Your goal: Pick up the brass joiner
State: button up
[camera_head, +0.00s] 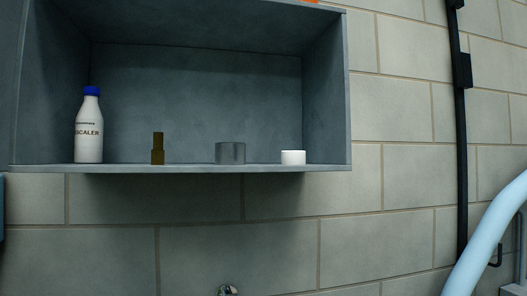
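The brass joiner (158,149) is a small dark brass-coloured piece, narrower at the top than at the bottom. It stands upright on the floor of an open grey wall shelf box (180,168), near its front edge. It is between a white bottle and a grey cylinder, with clear gaps on both sides. My gripper is not in view.
The white bottle with a blue cap (89,126) stands left of the joiner. The grey cylinder (230,153) and a short white cylinder (293,157) stand to its right. A black vertical rail (461,150) and a light blue curved tube (490,236) are at the right.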

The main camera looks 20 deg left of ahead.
aim_at(157, 153)
jog(key=i+j, duration=1.05)
